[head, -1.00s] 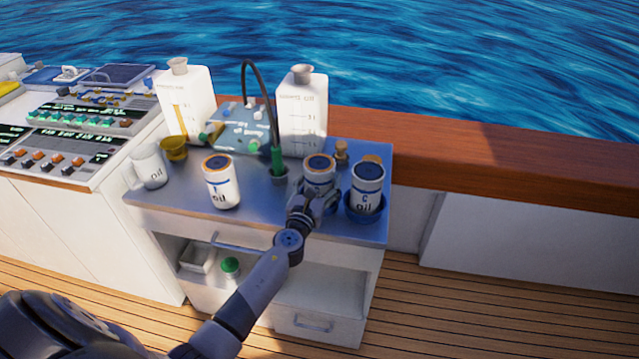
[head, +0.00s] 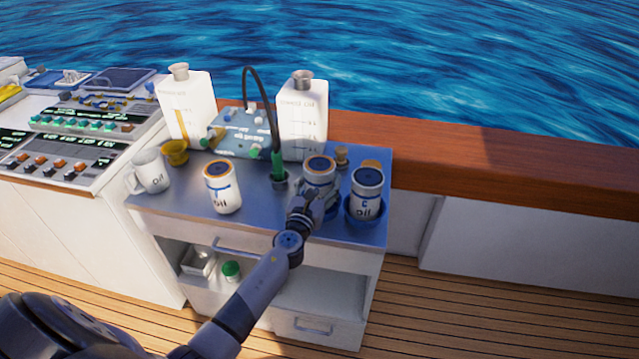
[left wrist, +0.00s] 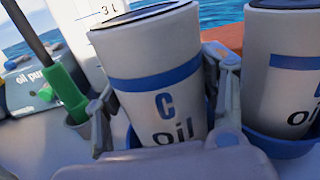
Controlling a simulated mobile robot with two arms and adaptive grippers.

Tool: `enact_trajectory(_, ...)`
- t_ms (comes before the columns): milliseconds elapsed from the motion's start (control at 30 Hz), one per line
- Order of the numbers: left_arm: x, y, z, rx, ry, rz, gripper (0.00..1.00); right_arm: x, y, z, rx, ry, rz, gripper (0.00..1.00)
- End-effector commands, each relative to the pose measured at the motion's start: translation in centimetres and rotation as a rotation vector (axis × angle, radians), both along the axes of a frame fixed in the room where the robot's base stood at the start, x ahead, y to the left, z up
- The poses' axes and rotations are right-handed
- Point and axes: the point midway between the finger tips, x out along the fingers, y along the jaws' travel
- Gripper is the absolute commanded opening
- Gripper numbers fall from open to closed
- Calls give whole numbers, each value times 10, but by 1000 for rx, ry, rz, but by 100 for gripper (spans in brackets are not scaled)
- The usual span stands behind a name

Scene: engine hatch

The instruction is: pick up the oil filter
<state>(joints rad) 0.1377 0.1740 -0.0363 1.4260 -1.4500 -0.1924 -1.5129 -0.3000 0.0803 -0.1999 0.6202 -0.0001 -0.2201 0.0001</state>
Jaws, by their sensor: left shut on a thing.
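The oil filter in my left gripper is a white can (head: 319,177) with a dark round top and a blue band. In the left wrist view it (left wrist: 160,80) bears a "C" and the word "oil" and looks tilted. My left gripper (head: 312,196) is shut on it, with a finger on each side. Blue shows behind its lower part in the wrist view, likely a holder; its base is hidden. A similar can (head: 366,185) stands to its right in a blue holder (head: 364,215). A third can (head: 221,190) with an orange rim stands to the left. My right gripper is not in view.
The cabinet top (head: 260,217) also bears two white jugs (head: 188,110) (head: 302,120), a green nozzle (head: 277,164) on a black hose, a mug (head: 150,172) and a yellow cup (head: 174,152). A wooden rail (head: 480,170) runs behind.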

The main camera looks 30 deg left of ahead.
Motion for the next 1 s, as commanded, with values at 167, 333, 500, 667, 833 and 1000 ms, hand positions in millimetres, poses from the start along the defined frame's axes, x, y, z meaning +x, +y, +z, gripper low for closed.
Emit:
enact_trajectory(167, 1, 0, 38, 2, -5, -2, 36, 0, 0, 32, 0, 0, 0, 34)
enact_trajectory(333, 1, 0, 77, 3, -5, -2, 36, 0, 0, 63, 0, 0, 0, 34)
enact_trajectory(500, 1, 0, 120, 5, -6, -3, 36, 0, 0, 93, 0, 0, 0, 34)
enact_trajectory(667, 1, 0, 154, 5, -6, -2, 36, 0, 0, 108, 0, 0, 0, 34)
enact_trajectory(833, 1, 0, 176, 2, -6, -1, 36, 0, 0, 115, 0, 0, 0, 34)
enact_trajectory(1000, 0, 0, 186, 2, -4, -2, 36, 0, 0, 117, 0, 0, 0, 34)
